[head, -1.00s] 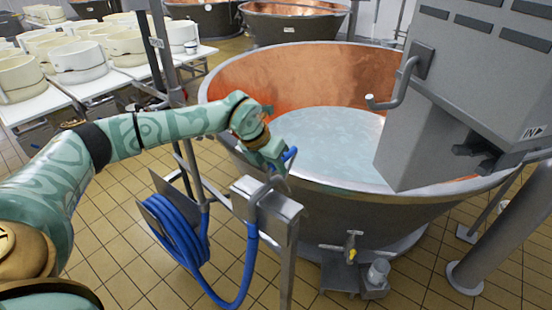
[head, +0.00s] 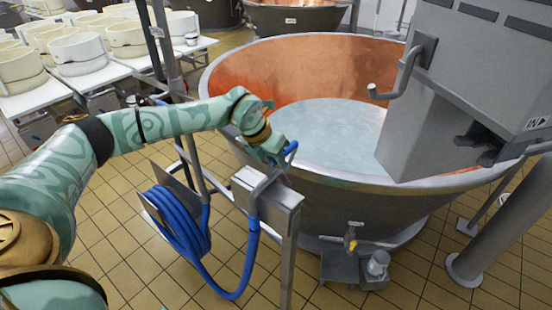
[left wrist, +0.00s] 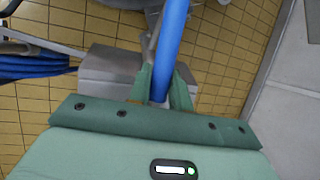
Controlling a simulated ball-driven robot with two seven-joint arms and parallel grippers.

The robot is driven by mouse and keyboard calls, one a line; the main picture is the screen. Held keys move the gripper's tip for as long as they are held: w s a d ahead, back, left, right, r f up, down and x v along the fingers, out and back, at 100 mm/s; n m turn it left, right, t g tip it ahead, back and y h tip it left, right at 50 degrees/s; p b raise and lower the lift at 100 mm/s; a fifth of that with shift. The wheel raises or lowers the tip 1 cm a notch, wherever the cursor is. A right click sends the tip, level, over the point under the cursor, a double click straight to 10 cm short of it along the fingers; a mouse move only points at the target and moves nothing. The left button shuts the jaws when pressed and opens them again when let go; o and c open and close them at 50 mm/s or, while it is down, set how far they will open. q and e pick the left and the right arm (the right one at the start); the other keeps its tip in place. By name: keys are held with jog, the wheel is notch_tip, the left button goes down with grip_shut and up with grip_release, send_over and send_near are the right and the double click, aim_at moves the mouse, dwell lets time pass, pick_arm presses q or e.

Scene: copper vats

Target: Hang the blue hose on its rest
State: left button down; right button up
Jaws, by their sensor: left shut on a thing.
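The blue hose (head: 250,250) runs from a coil (head: 178,222) on a stand, loops down near the floor and rises to the grey metal rest (head: 282,197) on a post. My left gripper (head: 279,152) is just above the rest, beside the vat rim, with a short blue length of hose showing at its fingers. In the left wrist view the hose (left wrist: 171,45) passes between the two green fingers (left wrist: 160,88), which are shut on it. The grey rest (left wrist: 108,72) lies beyond them. I cannot tell whether the hose touches the rest. My right gripper is not in view.
The large copper vat (head: 290,70), holding pale liquid, stands right behind the rest. A grey machine (head: 440,80) with a bent handle overhangs its right side. White moulds (head: 75,55) sit on tables at the back left.

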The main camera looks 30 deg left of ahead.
pick_arm(q)
jog(key=shift+f, duration=0.15)
jog(key=c, duration=1.2)
grip_release()
jog(key=shift+s, duration=0.1)
